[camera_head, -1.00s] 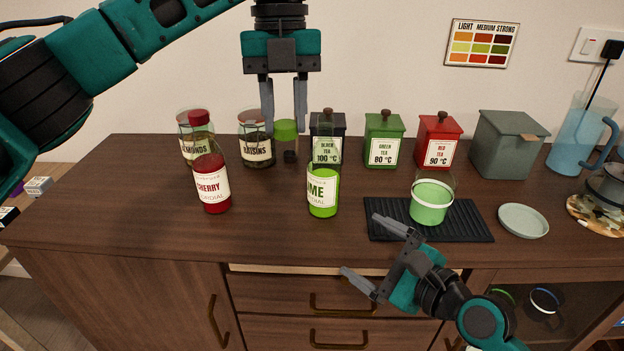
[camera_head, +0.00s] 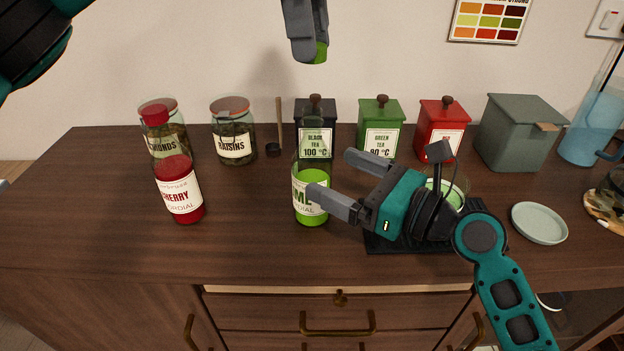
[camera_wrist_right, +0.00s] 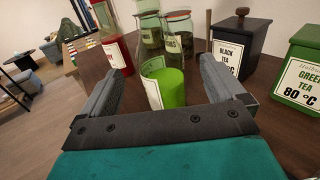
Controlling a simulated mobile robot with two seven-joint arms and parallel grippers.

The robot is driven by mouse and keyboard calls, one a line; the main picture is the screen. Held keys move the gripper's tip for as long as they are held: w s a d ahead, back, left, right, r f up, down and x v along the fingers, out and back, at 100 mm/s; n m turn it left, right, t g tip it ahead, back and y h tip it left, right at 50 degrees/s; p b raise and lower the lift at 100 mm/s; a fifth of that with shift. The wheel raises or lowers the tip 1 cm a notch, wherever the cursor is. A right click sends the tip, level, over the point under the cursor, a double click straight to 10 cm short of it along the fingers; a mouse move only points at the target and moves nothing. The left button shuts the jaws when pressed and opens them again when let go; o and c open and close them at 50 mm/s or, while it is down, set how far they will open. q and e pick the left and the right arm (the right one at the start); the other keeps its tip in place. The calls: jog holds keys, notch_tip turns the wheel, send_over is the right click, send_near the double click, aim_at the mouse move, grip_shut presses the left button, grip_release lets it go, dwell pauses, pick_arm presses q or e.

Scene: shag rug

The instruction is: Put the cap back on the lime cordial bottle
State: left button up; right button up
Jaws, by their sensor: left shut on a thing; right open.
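The lime cordial bottle (camera_head: 311,205) stands upright on the counter, clear glass above bright green liquid, with no cap on its neck. My left gripper (camera_head: 308,50) is shut on the green cap (camera_head: 319,53), high above and behind the bottle at the top edge of the head view. My right gripper (camera_head: 331,174) is open beside the bottle, coming from the right. In the right wrist view the bottle (camera_wrist_right: 168,88) stands between the two spread fingers, with visible gaps. The lower finger covers part of its label in the head view.
A cherry cordial bottle (camera_head: 180,190) stands to the left. Jars of almonds (camera_head: 163,130) and raisins (camera_head: 234,130), and black (camera_head: 316,115), green (camera_head: 380,122) and red (camera_head: 441,122) tea tins line the back. A glass on a black mat (camera_head: 385,243) is partly hidden behind my right gripper.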

jog(key=shift+a, duration=0.1)
jog(key=x, duration=0.7)
jog(key=shift+w+a, duration=0.1)
jog(key=shift+w, duration=0.05)
dwell(0.3)
jog(key=c, duration=1.5)
pick_arm(q)
send_over(315, 110)
jog(key=shift+w+a+f, duration=0.1)
jog(key=shift+a+f, duration=0.1)
jog(key=shift+f, duration=1.05)
jog(key=shift+a+f, duration=0.15)
jog(key=shift+f, duration=1.1)
